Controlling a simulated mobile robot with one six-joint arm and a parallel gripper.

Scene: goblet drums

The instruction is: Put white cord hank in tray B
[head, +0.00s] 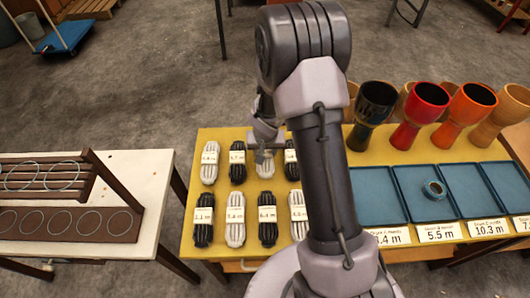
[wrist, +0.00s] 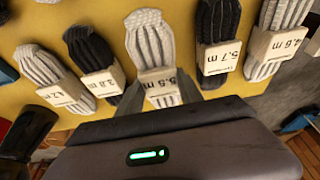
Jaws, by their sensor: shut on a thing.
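The white cord hank (head: 265,168) has a pale paper band and is in the back row on the yellow table, partly hidden by my gripper in the head view. In the wrist view the white hank (wrist: 151,45) shows its upside-down 5.5 m label between my fingers. My gripper (head: 265,152) is shut on it at the band; it also shows in the wrist view (wrist: 160,95). I cannot tell whether the hank is off the table.
Black hanks (wrist: 92,50) (wrist: 217,25) lie close on both sides of the held one. Several more hanks form a front row. Other blue trays (head: 471,185) flank tray B. Goblet drums (head: 420,115) stand behind the trays. A brown rack (head: 55,215) is on the left table.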

